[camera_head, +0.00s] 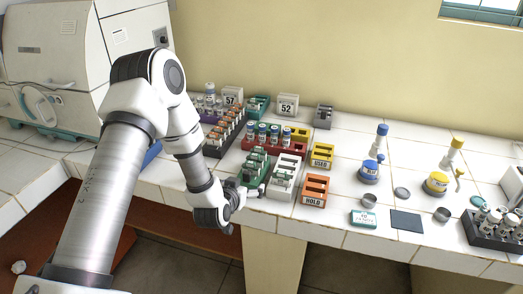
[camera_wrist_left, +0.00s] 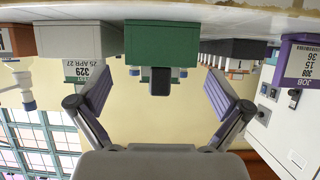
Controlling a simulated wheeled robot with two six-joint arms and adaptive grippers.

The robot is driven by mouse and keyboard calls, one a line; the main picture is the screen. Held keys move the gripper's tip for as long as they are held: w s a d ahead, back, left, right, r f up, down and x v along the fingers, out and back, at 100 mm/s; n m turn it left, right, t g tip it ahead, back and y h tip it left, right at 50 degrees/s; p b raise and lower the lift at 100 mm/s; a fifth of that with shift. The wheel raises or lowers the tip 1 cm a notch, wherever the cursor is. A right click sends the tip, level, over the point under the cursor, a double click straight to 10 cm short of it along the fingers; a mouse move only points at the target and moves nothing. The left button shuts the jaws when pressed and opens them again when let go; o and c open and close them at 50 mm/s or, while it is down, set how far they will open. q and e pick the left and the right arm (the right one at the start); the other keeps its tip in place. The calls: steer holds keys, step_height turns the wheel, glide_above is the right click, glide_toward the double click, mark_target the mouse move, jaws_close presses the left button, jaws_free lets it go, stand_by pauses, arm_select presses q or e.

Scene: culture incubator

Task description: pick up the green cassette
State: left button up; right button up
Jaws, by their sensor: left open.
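A green rack-like holder (camera_head: 252,175) stands near the table's front edge in the head view, with pale pieces on top. My left gripper (camera_head: 239,193) is just in front of it, partly hidden by its own wrist. In the left wrist view, which looks upside down, a green block (camera_wrist_left: 175,42) with a dark part is straight ahead. My left gripper (camera_wrist_left: 158,92) is open around empty space, its fingers to either side of the block and apart from it. I cannot tell which green piece is the cassette. My right gripper is not in view.
A white rack (camera_head: 283,182) and an orange HOLD rack (camera_head: 315,190) stand to the right of the green holder. A red rack with vials (camera_head: 270,145) is behind it. A teal-edged box (camera_head: 363,218) lies farther right. A big incubator (camera_head: 50,60) stands at the left.

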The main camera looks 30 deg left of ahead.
arm_select(q)
steer(key=shift+w+a+r+t, duration=0.3)
steer(key=shift+w+a+r, duration=0.25)
steer(key=shift+w+r, duration=0.2)
steer(key=shift+w, duration=0.35)
steer(key=x, duration=0.2)
steer(key=p+x, duration=0.1)
steer(key=x, duration=0.2)
steer(key=shift+d+f, duration=0.2)
steer(key=shift+f, duration=0.25)
steer(key=shift+w+a+f, duration=0.1)
steer(key=shift+w+f, duration=0.15)
steer(key=shift+w, duration=0.05)
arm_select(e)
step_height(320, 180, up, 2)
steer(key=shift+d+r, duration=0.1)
arm_select(q)
steer(key=shift+s+r, duration=0.1)
steer(key=c, duration=1.2)
